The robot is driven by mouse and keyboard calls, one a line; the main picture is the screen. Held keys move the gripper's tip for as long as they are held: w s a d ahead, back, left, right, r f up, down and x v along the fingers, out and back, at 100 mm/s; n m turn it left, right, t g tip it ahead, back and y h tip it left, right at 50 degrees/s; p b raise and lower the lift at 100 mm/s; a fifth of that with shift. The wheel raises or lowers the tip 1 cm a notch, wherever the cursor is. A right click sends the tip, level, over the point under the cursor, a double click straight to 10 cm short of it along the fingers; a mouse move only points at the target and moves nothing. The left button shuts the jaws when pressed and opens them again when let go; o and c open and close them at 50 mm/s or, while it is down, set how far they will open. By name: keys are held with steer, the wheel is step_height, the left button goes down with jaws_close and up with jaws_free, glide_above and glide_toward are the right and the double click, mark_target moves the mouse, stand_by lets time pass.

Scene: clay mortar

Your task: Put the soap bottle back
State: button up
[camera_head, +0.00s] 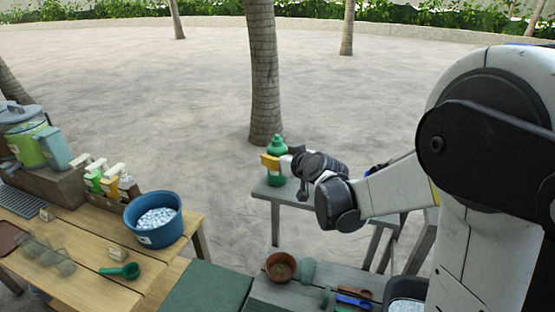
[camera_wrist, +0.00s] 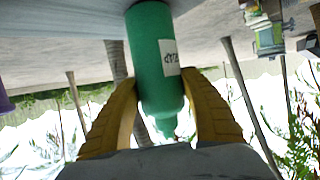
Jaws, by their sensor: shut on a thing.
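The green soap bottle (camera_head: 277,147) is upright at the far end of the grey side table (camera_head: 315,195). I cannot tell whether its base touches the tabletop or hangs just above it. My gripper (camera_head: 272,164) reaches in from the right and is shut on the bottle. In the wrist view, which is upside down, the yellow fingers of my gripper (camera_wrist: 160,82) stand on both sides of the soap bottle (camera_wrist: 150,55). Its white label shows, partly turned away.
A wooden table (camera_head: 110,248) at left holds a blue tub (camera_head: 154,219) of white pieces, a green scoop (camera_head: 122,271), small bottles and a green drum (camera_head: 27,140). A lower bench in front holds a brown bowl (camera_head: 281,267) and tools. A palm trunk (camera_head: 264,75) stands behind.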

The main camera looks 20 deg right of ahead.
steer(key=shift+f, duration=0.2)
steer(key=o, duration=1.4)
steer(key=shift+r, duration=0.1)
